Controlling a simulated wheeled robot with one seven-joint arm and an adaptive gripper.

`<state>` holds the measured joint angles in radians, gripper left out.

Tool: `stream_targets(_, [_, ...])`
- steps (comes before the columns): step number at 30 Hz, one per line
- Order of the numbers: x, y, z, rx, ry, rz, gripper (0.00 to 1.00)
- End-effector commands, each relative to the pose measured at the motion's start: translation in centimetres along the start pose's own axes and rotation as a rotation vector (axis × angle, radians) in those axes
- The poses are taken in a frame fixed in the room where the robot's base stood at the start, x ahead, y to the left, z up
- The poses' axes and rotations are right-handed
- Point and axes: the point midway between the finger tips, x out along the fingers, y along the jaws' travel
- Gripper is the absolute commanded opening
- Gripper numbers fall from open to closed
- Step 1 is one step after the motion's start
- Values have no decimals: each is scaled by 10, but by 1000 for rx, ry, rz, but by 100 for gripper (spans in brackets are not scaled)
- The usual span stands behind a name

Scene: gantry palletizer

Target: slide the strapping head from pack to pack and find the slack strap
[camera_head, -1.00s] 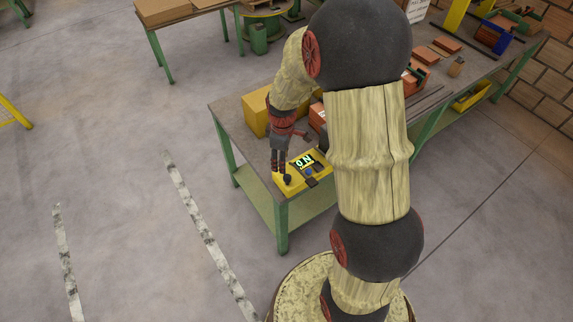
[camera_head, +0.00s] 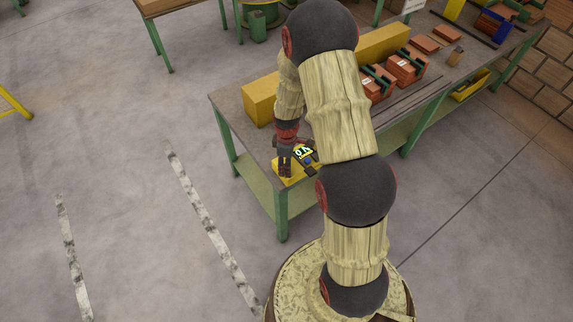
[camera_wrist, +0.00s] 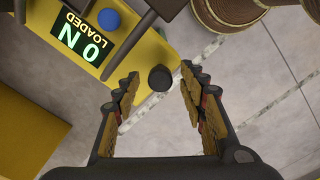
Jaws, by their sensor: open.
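A yellow unit (camera_head: 300,177) with a lit display lies at the near corner of the green-legged table. In the wrist view its display (camera_wrist: 82,43) shows green characters like "0 N" and a label like "LOADED", upside down. A blue button (camera_wrist: 109,19) and a round black knob (camera_wrist: 160,78) show there. My gripper (camera_head: 297,164) is open over the unit; in the wrist view the knob appears between its fingertips. I cannot tell whether they touch it. Orange-brown packs with dark green parts (camera_head: 408,67) (camera_head: 377,84) stand along the table; my arm hides part of the row.
A yellow block (camera_head: 260,100) stands behind my gripper, and a longer yellow block (camera_head: 384,42) stands behind the packs. Dark rails (camera_head: 412,96) run along the table's front side. A brick wall (camera_head: 549,72) is at right. The floor in front is clear.

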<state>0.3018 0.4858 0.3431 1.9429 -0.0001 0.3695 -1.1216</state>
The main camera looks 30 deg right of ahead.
Motion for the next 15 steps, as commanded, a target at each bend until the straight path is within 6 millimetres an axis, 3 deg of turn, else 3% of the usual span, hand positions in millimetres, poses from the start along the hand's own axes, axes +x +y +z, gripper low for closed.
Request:
stream_targets(7, [1,0,0,0,0,0,42])
stream_targets(15, [1,0,0,0,0,0,27])
